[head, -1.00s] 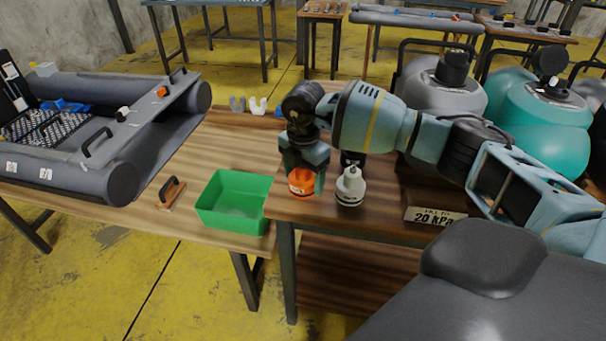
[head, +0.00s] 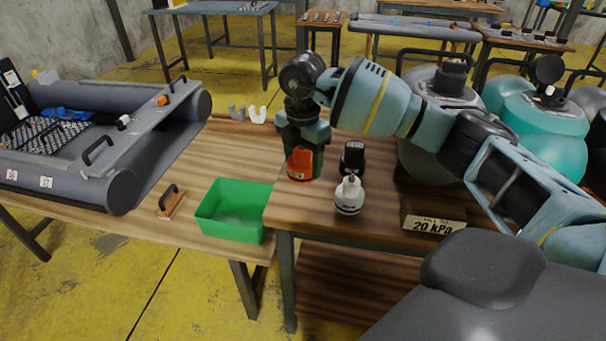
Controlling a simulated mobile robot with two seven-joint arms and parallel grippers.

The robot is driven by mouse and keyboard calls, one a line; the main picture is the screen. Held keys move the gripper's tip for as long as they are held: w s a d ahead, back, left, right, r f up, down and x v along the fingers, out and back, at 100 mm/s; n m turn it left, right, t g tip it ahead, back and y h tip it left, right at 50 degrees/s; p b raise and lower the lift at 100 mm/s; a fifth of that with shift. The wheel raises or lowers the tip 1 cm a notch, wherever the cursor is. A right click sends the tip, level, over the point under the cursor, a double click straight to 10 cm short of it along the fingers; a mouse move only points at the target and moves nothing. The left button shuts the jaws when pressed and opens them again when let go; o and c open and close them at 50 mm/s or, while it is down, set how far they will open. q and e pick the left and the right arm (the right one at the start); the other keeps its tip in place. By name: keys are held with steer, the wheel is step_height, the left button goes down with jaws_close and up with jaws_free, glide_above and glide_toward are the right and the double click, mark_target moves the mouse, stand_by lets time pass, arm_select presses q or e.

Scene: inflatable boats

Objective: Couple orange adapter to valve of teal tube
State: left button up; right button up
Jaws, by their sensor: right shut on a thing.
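The orange adapter (head: 299,165) is between the fingers of my right gripper (head: 301,163), at the left side of the dark wooden table. The gripper points down and is shut on it. I cannot tell whether the adapter touches the table. A teal tube (head: 545,135) stands at the right, with a black cap tilted up over a small white valve (head: 549,92) on its top. It is well to the right of the gripper. My left gripper is not in view.
A white adapter (head: 349,195) and a black one (head: 353,157) stand just right of the gripper. A sign reading 20 kPa (head: 433,225) is at the table's front. A green bin (head: 232,212) and a grey inflatable boat (head: 70,182) are left. A grey tube (head: 430,150) stands before the teal one.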

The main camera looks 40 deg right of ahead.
mark_target(299, 151)
steer(key=shift+r, duration=1.25)
steer(key=n, duration=0.1)
steer(key=a+n, duration=0.1)
steer(key=n, duration=0.1)
steer(key=shift+s+a+r+n, duration=0.2)
steer(key=shift+s+a+n, duration=0.05)
steer(key=shift+s+n, duration=0.1)
steer(key=s+a+r+m, duration=0.1)
steer(key=s+a+m, duration=0.5)
steer(key=m, duration=0.6)
steer(key=s+a+r+m, duration=0.2)
steer(key=s+a+m, duration=0.4)
steer(key=s+m, duration=0.4)
steer(key=shift+s+a+r+m, duration=0.15)
steer(key=shift+s+m, duration=0.05)
steer(key=shift+m, duration=0.75)
